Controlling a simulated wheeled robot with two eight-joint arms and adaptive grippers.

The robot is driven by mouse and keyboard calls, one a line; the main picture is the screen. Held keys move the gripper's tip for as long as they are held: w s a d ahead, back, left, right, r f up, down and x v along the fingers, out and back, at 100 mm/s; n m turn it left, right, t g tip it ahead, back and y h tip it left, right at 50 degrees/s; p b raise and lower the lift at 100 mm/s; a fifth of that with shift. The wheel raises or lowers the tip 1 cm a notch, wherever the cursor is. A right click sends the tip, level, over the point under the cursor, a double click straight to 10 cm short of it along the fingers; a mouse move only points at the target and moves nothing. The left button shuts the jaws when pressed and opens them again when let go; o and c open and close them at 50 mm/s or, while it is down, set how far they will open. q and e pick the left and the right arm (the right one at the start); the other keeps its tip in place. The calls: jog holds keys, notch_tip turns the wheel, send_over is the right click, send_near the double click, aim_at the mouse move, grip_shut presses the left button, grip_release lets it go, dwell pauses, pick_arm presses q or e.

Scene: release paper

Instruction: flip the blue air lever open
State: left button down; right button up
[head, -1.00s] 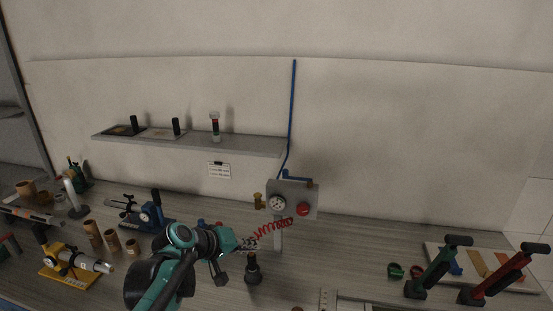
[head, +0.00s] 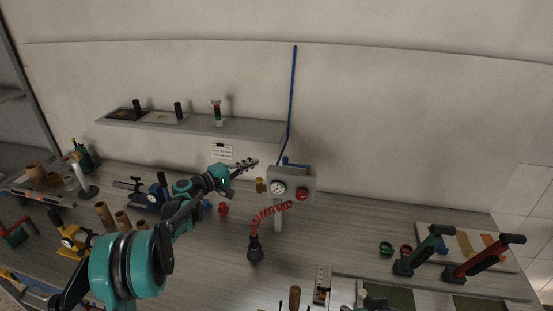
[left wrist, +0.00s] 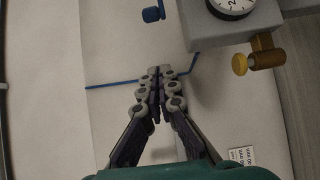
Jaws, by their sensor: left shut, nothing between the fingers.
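The blue air lever (head: 296,164) sits on top of the grey gauge box (head: 308,182) and lies roughly level, pointing right. In the left wrist view, a blue piece that looks like its end (left wrist: 152,14) shows at the top edge, beside the box. My left gripper (head: 252,163) is shut and empty, in front of the wall to the left of the box and apart from the lever. In the left wrist view its closed fingertips (left wrist: 159,72) are below the blue piece.
A brass fitting (head: 260,185) sticks out of the box's left side, near my left gripper. A blue air pipe (head: 292,95) runs down the wall behind. A shelf (head: 200,125) is at left. A red coiled hose (head: 265,213) hangs below the box.

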aim_at(277, 170)
pick_arm(q)
jog(key=shift+d, duration=0.1)
jog(key=w+d, duration=0.1)
jog(key=d, duration=0.2)
jog(key=w+d+b, duration=0.1)
jog(key=d, duration=0.2)
jog(key=w+d, duration=0.1)
jog(key=d, duration=0.1)
jog(key=shift+d+r, duration=0.1)
jog(key=shift+d, duration=0.3)
jog(key=shift+s+t, duration=0.2)
jog(key=shift+t, duration=0.1)
jog(key=shift+s+n+y+b, duration=0.3)
jog(key=shift+n+y, duration=0.1)
